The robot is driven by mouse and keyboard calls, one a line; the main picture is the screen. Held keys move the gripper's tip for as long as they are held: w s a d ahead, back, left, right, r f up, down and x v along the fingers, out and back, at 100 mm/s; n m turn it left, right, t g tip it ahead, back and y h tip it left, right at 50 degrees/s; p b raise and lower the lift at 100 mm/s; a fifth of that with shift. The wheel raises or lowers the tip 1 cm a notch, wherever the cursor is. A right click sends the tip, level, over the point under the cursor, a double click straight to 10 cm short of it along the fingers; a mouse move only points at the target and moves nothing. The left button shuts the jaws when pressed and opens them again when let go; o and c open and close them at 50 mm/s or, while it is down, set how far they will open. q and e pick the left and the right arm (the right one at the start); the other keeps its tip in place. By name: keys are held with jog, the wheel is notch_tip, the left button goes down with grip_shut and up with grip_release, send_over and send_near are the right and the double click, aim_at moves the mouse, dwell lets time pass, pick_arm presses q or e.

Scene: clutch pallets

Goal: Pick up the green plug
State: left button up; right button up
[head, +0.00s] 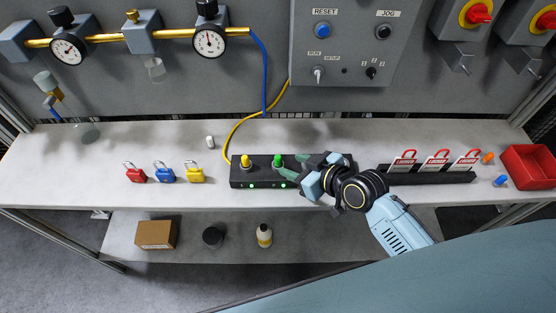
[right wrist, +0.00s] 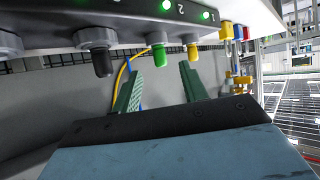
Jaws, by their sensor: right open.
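The green plug (head: 278,160) stands upright in the black socket strip (head: 240,172) on the bench, just right of the yellow plug (head: 245,160). In the right wrist view the green plug (right wrist: 159,54) appears just beyond and between my two fingertips, with the yellow plug (right wrist: 193,50) to its right. My right gripper (head: 288,168) reaches in from the right over the strip. It is open, and in the right wrist view its green fingers (right wrist: 160,72) are apart with nothing between them. My arm hides the strip's right part. My left gripper is not in view.
A black plug (right wrist: 103,60) sits left of the green one in the right wrist view. Red, blue and yellow padlocks (head: 165,173) stand left of the strip. A rack of red tags (head: 430,175) and a red bin (head: 530,166) are at the right. A yellow cable (head: 232,130) hangs behind.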

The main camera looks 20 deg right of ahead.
aim_at(278, 161)
jog(key=x, duration=0.5)
jog(key=shift+w+a+r, duration=0.1)
jog(key=shift+w+r, duration=0.15)
grip_shut()
